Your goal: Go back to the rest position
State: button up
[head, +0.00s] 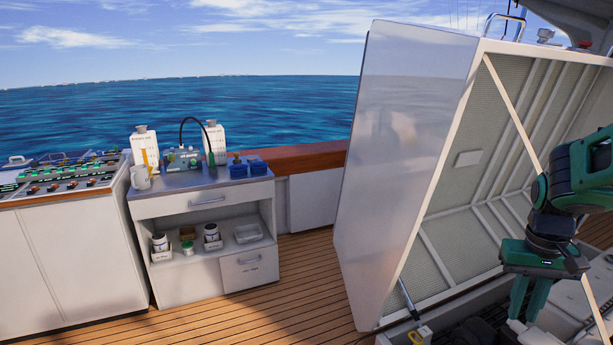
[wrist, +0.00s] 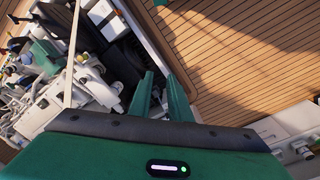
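My gripper (head: 527,306) hangs at the lower right of the head view, in front of the open hatch lid's ribbed underside. In the wrist view its two green fingers (wrist: 160,84) stand apart with a gap between them, and nothing shows between them. The fingers point down towards the edge of the engine opening. The engine bay (wrist: 65,85) shows at the left of the wrist view, crowded with pale and dark machine parts. How far the fingertips are above it I cannot tell.
The raised hatch lid (head: 405,150) stands close beside my arm, with a strut (head: 408,297) at its lower edge. A white cabinet (head: 165,208) with bottles and jars stands at left, next to a control console (head: 80,255). Wooden deck (head: 270,300) between cabinet and hatch is clear.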

jog(key=s+a+r+m, duration=0.1)
jog(key=s+a, duration=0.1)
jog(key=s, duration=0.5)
jog(key=s+a+r+y, duration=0.1)
jog(key=s+a, duration=0.2)
jog(key=s, duration=0.5)
jog(key=shift+a+m, duration=0.3)
jog(key=shift+m, duration=0.1)
jog(key=shift+r, duration=0.1)
jog(key=shift+w+f, duration=0.25)
jog(key=shift+w, duration=0.35)
